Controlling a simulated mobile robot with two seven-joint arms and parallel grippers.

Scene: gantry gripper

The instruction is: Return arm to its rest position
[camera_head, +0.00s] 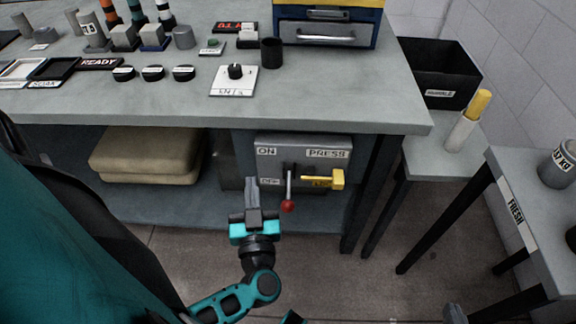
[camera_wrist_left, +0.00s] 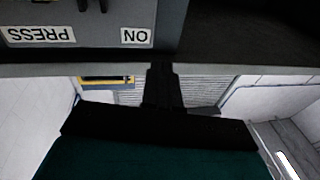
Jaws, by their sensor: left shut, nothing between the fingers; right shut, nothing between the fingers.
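My left gripper (camera_head: 252,186) is in front of the workbench's lower shelf, with its grey fingers shut and empty, pointing up and away. It is to the left of a lever with a red knob (camera_head: 288,206) and apart from it. The lever hangs down from the grey PRESS box (camera_head: 303,165), whose upper left label reads ON. In the left wrist view the PRESS box (camera_wrist_left: 85,25) appears upside down at the top left, and the dark shut fingers (camera_wrist_left: 162,85) are in the middle. The tip of my right gripper (camera_head: 455,312) shows at the bottom edge, lower right; the rest is cut off.
A yellow handle (camera_head: 325,178) sticks out of the PRESS box. A beige cushion-like block (camera_head: 148,155) lies on the lower shelf. The workbench top (camera_head: 340,100) is above, holding several small items. A side table (camera_head: 535,180) stands at the right. Floor is open between.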

